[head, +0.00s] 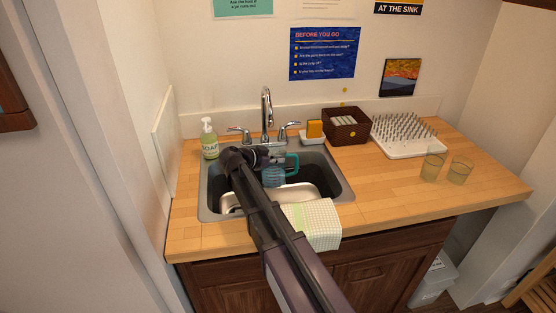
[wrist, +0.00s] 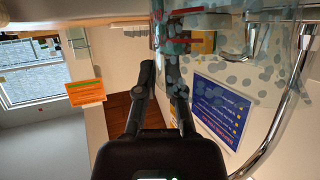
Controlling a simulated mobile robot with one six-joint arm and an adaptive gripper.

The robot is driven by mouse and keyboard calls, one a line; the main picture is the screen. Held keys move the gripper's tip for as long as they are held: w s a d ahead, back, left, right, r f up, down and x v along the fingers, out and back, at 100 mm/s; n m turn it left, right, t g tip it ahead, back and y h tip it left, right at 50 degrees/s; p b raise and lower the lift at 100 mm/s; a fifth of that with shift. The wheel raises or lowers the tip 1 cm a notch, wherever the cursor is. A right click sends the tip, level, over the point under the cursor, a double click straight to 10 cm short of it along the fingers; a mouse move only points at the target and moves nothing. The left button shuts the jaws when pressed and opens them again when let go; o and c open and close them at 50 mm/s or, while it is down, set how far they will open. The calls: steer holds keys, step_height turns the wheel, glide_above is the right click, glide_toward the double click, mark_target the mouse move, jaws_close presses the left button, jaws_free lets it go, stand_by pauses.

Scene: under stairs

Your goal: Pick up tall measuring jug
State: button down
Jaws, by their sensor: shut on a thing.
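The tall measuring jug (head: 274,174) is bluish and clear with a teal handle. In the head view it is in the sink, just right of my wrist, which hides part of it. In the wrist view the clear, spotted wall of the jug (wrist: 215,65) fills the upper right. My gripper (wrist: 160,68) has its fingers at the edge of this wall and is shut on the jug. The fingertips are hard to make out against the clear wall, and the head view barely shows them.
The sink (head: 212,188) also holds a pale basin (head: 295,192). The tap (head: 266,110) rises close behind the jug. A soap bottle (head: 209,140), sponge (head: 314,129), basket (head: 346,128), drying rack (head: 410,140), glasses (head: 432,165) and cloth (head: 313,222) stand or lie around it.

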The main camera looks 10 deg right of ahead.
steer(key=shift+r+p, duration=0.7)
steer(key=shift+r, duration=0.25)
steer(key=shift+r+p, duration=0.35)
stand_by(0.7)
